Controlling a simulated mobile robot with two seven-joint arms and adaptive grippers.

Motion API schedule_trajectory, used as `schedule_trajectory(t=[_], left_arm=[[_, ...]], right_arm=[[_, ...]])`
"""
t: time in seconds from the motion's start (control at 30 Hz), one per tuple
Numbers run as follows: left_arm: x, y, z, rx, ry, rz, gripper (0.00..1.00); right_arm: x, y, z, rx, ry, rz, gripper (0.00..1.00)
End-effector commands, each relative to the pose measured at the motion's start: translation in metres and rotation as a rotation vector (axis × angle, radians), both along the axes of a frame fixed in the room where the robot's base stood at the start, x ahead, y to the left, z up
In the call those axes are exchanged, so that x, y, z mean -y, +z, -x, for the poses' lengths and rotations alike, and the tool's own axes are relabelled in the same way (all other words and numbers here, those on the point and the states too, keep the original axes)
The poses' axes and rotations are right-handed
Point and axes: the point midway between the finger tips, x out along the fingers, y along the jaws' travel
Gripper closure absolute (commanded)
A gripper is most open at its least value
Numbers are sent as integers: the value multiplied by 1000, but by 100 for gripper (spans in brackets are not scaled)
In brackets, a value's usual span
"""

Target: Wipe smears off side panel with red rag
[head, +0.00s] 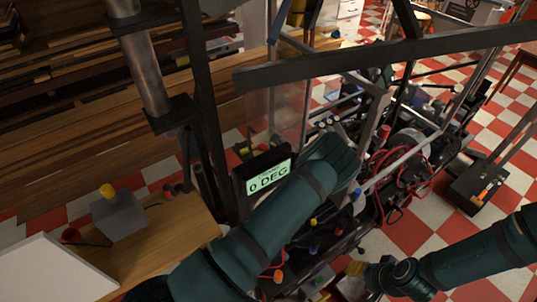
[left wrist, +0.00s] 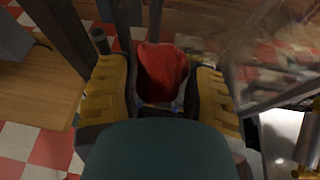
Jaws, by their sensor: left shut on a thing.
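My left gripper (left wrist: 162,95) has yellow fingers on both sides of a red rag (left wrist: 162,72) and is shut on it in the left wrist view. The rag bulges up between the fingers. A clear side panel (left wrist: 275,70) stands to the right of the gripper, with brownish streaks that may be smears or things seen through it. The rag appears apart from the panel. In the head view the panel (head: 291,105) rises behind the black display, and my left arm hides the rag. My right gripper (head: 357,269) is low at the right, its fingers mostly hidden.
Dark frame posts and a long dark beam (head: 370,62) cross the space. A wooden bench (head: 165,240) bears a grey box (head: 120,218) with a yellow knob. Wired machinery (head: 405,165) fills the right.

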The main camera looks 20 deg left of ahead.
Motion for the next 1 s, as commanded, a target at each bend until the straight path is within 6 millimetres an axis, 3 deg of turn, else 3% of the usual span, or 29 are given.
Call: schedule_trajectory(t=[1.0], left_arm=[[-7,0,-4,0,0,0,73]], right_arm=[[0,-4,0,0,0,0,53]])
